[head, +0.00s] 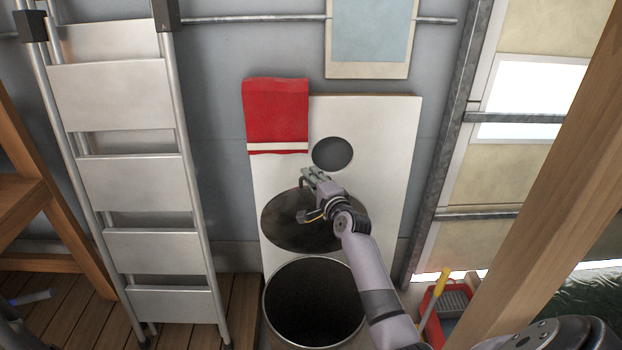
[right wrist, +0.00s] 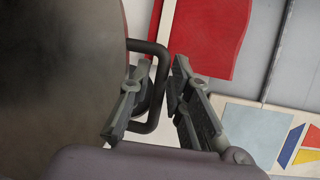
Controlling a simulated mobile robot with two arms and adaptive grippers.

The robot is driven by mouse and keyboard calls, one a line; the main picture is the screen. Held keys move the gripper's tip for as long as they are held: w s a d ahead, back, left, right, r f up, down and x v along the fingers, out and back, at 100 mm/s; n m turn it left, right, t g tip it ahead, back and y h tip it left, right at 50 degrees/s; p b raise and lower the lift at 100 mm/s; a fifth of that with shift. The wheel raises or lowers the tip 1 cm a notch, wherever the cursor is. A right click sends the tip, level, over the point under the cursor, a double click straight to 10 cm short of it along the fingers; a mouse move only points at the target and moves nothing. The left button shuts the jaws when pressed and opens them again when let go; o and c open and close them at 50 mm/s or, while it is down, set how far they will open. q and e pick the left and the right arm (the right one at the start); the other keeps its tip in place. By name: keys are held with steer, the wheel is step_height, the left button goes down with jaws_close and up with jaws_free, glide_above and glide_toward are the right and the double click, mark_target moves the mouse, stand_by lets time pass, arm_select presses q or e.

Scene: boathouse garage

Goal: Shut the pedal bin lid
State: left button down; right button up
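The pedal bin (head: 312,305) stands at the bottom centre of the head view, with its round mouth open and dark inside. Its round metal lid (head: 285,222) is raised, tilted back behind the mouth. In the right wrist view the lid (right wrist: 60,80) fills the left side, with a dark loop handle (right wrist: 164,90) at its edge. My right gripper (head: 312,180) is at the lid's upper right part. In the right wrist view its fingers (right wrist: 163,95) are apart, with the outer handle bar between them; I cannot tell whether they touch it. My left gripper is not in view.
A white board (head: 385,150) with a round hole leans behind the bin, a red cloth (head: 276,112) over its top corner. A stepladder (head: 130,180) stands left. A wooden post (head: 545,180) and a red paint tray (head: 432,298) are at right.

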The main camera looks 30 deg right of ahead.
steer(key=shift+w, duration=0.15)
jaws_close()
stand_by(0.7)
